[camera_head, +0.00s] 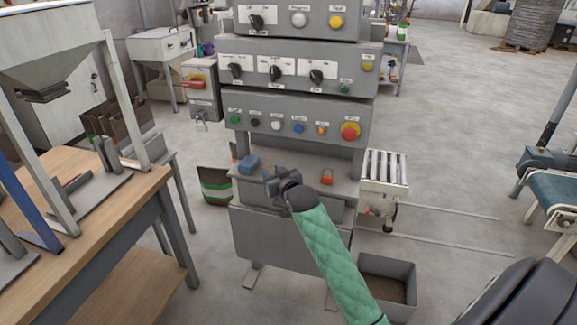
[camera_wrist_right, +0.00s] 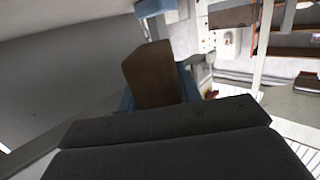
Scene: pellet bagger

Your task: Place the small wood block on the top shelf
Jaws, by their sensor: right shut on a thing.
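My right gripper (camera_head: 272,184), at the end of the green-sleeved arm, is at the front of the control cabinet's ledge (camera_head: 300,172). In the wrist view a brown wood block (camera_wrist_right: 152,74) stands upright just beyond the dark gripper body, and the gripper is shut on it. The gripper's fingertips are mostly hidden there. In the head view the block cannot be made out at the gripper. I cannot tell which surface is the top shelf. My left gripper is not in view.
A blue block-like thing (camera_head: 249,164) lies on the ledge just left of the gripper. A red-orange padlock (camera_head: 327,177) sits to its right. The control panels (camera_head: 297,118) rise above the ledge. A wooden table (camera_head: 95,215) is at left, a grey bin (camera_head: 388,265) low at right.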

